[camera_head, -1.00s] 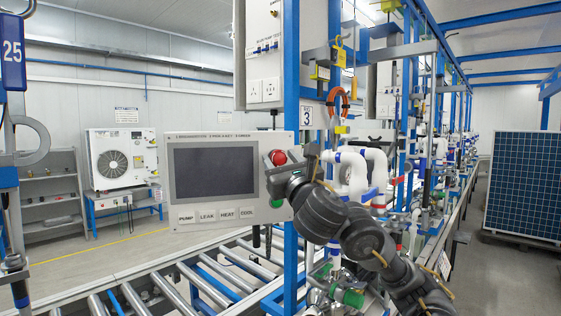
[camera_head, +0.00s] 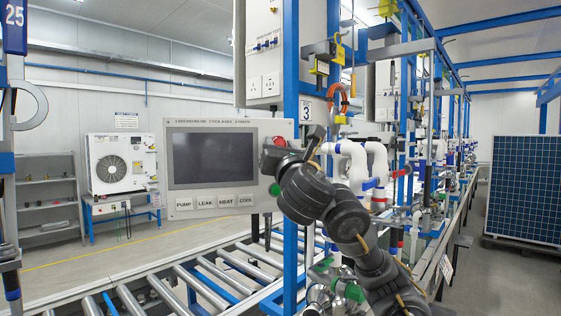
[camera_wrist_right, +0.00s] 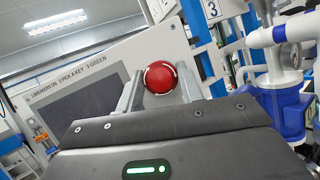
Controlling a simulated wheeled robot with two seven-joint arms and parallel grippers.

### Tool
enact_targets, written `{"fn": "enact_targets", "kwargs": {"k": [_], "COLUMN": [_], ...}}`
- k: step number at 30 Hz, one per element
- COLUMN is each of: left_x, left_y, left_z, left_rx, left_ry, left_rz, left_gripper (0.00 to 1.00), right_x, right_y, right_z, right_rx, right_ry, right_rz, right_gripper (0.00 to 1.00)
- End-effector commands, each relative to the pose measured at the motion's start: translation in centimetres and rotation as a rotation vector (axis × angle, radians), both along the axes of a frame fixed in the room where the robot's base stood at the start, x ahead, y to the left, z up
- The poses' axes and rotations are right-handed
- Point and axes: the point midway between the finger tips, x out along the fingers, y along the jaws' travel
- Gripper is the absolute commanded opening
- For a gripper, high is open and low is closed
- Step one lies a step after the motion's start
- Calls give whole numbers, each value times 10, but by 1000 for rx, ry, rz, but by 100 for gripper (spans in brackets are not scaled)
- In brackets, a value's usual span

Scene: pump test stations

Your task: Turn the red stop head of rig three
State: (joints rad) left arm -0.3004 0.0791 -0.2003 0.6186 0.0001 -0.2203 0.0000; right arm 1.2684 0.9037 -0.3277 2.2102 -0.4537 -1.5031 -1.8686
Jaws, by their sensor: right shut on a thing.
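The red stop head (camera_head: 279,142) is a round red knob at the upper right of a grey panel (camera_head: 188,200) with a dark screen. My left gripper is not in view.
A sign with a 3 (camera_head: 307,109) hangs on the blue post beside the panel. A row of PUMP, LEAK, HEAT and COOL keys (camera_head: 214,202) lies below the screen. White pipes (camera_head: 360,160) stand to the right of my arm. A roller conveyor (camera_head: 210,285) runs below.

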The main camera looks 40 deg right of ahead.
Motion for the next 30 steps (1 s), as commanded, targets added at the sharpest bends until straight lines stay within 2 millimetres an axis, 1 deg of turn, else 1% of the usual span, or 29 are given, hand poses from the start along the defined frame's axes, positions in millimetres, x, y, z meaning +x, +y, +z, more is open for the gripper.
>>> {"fn": "enact_targets", "kwargs": {"k": [1, 3, 5, 9, 12, 18, 30], "left_x": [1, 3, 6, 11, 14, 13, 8], "left_y": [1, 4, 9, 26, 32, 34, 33], "left_z": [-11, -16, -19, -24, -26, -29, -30], "left_rx": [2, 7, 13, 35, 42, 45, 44], "left_ry": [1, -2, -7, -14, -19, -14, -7], "left_rz": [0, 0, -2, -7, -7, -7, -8], "left_gripper": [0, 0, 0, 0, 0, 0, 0], "right_x": [0, 0, 0, 0, 1, 1, 1], "right_y": [1, 1, 1, 1, 1, 1, 1], "right_z": [-5, -4, -3, -2, -1, -1, -1], "right_rx": [33, 74, 110, 176, 213, 251, 258], "right_ry": [-17, -37, -53, -83, -99, -116, -119], "right_rz": [1, 1, 1, 1, 1, 0, 0], "right_gripper": [14, 14, 14, 14, 14, 14, 14]}}
